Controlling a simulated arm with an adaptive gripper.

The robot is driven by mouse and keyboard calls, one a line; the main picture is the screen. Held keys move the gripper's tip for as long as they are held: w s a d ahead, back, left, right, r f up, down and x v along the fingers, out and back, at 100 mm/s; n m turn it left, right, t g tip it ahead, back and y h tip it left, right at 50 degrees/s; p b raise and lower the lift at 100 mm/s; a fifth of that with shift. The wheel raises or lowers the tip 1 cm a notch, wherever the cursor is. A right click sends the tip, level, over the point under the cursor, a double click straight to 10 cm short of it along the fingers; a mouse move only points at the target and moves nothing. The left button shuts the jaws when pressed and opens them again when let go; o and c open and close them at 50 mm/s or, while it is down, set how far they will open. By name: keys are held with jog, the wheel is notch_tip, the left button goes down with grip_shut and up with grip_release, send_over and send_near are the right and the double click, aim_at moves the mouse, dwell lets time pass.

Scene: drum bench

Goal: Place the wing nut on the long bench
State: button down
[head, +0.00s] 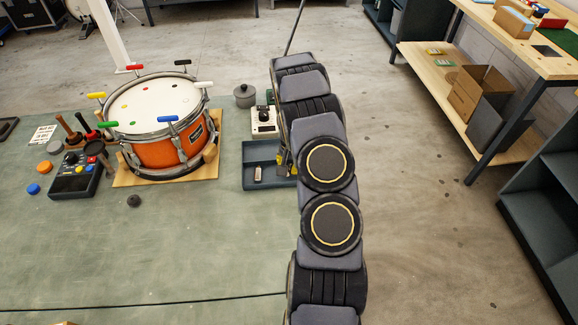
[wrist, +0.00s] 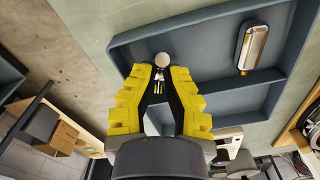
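In the wrist view, a small part with a pale round end (wrist: 162,60) and a dark, shiny stem lies between my fingertips; I cannot tell if it is the wing nut. My gripper (wrist: 161,76) has yellow fingers with dark inner pads, tips close together on either side of this part. Whether they touch it is not clear. My gripper is over the blue-grey tray (wrist: 190,30); in the head view my arm mostly hides it and part of the tray (head: 250,151). Which surface is the long bench is unclear; a wooden bench (head: 515,37) stands at upper right.
The green worktop (head: 190,250) carries an orange drum (head: 165,152), a control box (head: 75,180) and a white device (head: 264,122). Open floor lies between.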

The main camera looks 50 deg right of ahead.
jog(key=shift+f, duration=0.2)
jog(key=c, duration=1.1)
grip_release()
